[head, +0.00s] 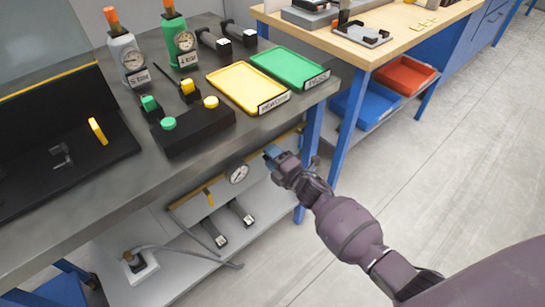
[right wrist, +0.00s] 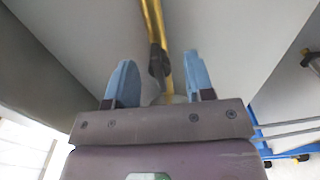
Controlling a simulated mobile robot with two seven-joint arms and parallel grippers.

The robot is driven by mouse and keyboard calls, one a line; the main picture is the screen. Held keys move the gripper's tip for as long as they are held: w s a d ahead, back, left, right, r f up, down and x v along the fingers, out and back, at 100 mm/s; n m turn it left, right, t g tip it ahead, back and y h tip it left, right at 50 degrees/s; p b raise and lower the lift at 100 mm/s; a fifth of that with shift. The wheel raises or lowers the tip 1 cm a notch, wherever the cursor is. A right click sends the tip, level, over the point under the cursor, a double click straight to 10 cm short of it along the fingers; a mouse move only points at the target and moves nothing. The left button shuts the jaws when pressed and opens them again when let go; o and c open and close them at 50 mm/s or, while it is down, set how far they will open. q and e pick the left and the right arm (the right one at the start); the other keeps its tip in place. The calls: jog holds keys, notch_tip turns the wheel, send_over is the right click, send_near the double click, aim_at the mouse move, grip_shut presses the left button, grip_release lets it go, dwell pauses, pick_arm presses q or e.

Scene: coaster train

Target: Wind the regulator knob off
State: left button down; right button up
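My right gripper (head: 273,153) is in front of the bench's front edge, to the right of a round pressure gauge (head: 237,173) mounted below the benchtop. In the right wrist view, its two blue fingers stand wide apart with clear space between them. A yellow pipe (right wrist: 152,18) runs down toward the gap, with a dark fitting (right wrist: 158,62) on it beyond the fingers. A small greyish part shows low between the fingers; I cannot tell whether it is the regulator knob. No regulator knob is clearly seen in the head view. My left gripper is not in view.
The benchtop carries a yellow tray (head: 227,79), a green tray (head: 268,62), a black button box (head: 195,131) and two bottle-shaped units with gauges. A lower shelf (head: 180,272) holds a hose and fittings. A blue leg (head: 313,130) stands close to my right gripper. Floor at right is clear.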

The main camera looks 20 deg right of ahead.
jog(key=p+v, duration=0.1)
jog(key=v, duration=0.9)
jog(key=shift+s, duration=0.35)
jog(key=shift+d, duration=0.15)
